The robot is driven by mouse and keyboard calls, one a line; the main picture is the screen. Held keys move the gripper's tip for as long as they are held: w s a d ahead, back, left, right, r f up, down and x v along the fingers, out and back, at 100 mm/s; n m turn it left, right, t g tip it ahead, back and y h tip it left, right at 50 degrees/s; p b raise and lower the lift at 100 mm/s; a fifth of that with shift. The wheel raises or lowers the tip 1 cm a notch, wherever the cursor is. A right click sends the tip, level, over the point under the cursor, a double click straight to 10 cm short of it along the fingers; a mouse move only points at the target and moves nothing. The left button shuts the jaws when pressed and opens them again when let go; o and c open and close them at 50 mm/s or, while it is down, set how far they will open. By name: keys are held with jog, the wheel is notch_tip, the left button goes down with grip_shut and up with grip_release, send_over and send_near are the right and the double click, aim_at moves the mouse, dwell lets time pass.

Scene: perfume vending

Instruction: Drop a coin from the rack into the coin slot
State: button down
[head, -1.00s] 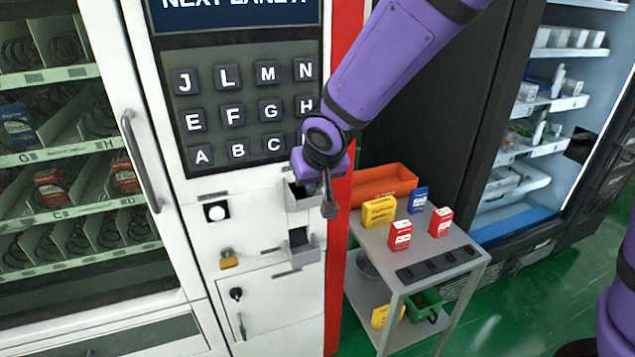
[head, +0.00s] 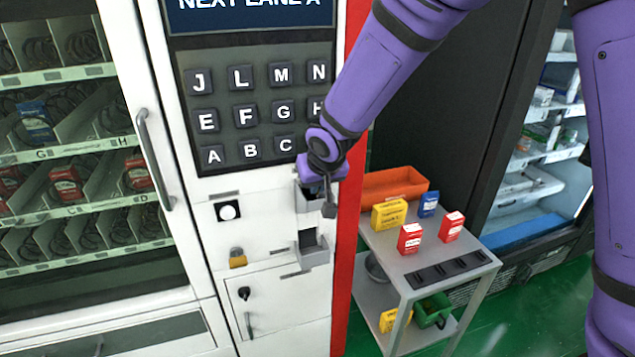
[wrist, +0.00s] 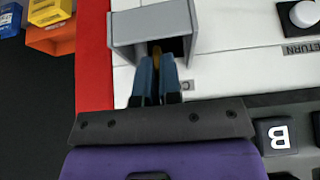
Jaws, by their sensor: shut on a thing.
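My gripper (wrist: 157,82) is shut on a coin (wrist: 156,55), whose thin golden edge shows between the fingertips in the wrist view. The fingertips are at the mouth of a grey box-shaped coin slot (wrist: 122,30) on the white machine front. The coin lies against its dark opening; how deep it reaches I cannot tell. In the head view my gripper (head: 328,205) is at the right side of the same slot (head: 307,201), and the coin is hidden. A dark strip with several recesses (head: 447,270), perhaps the coin rack, lies on the cart's front edge.
A second grey tray (head: 314,252) sits below the slot. A white return button (head: 228,210) and a letter keypad (head: 250,110) are nearby. The cart (head: 400,277) at right carries small boxes and an orange bin (head: 395,183).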

jog(key=c, duration=1.2)
grip_release()
jog(key=v, duration=1)
jog(key=shift+s+d+r, duration=0.1)
jog(key=shift+s+r, duration=0.15)
jog(key=shift+r, duration=0.05)
